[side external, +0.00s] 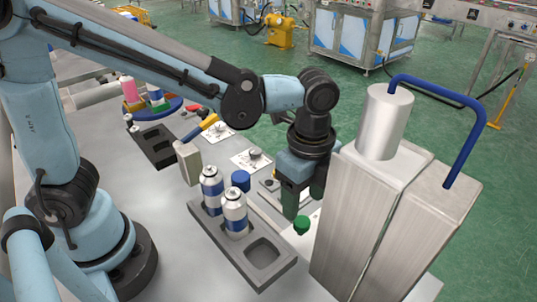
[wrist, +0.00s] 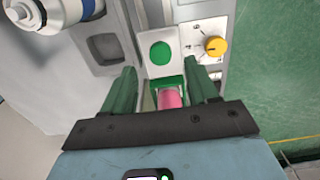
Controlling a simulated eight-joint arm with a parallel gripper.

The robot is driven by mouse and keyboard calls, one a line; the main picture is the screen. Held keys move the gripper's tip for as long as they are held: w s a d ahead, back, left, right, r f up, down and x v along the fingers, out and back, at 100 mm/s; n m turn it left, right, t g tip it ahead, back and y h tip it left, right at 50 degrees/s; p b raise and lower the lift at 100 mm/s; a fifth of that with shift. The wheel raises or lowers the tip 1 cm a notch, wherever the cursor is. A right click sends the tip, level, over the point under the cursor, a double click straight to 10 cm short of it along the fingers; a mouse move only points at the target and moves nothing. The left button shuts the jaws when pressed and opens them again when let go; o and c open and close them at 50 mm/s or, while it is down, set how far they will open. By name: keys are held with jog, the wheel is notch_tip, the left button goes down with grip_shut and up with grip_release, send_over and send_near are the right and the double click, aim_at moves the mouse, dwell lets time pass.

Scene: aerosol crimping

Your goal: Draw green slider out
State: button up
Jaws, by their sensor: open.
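In the wrist view, a green slider-like part (wrist: 168,82) sits between my gripper's fingers, with a pink cylinder (wrist: 170,98) in front of it. A green disc (wrist: 160,52) lies on a white plate just beyond. My gripper (wrist: 160,70) has its green fingers apart, one on each side of the slider-like part; I cannot tell whether they touch it. In the side view my gripper (side external: 303,208) points down beside the steel machine. A green round part (side external: 302,225) shows near the fingertips; I cannot tell whether it is the disc or the slider.
A tall steel machine (side external: 350,215) with a blue pipe (side external: 445,90) stands close at the right. A grey tray (side external: 215,235) holds two blue-and-white cans (side external: 235,213) and has an empty pocket. A yellow knob (wrist: 215,46) is right of the fingers.

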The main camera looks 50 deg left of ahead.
aim_at(301, 220)
jog(key=shift+f, duration=2.6)
grip_shut()
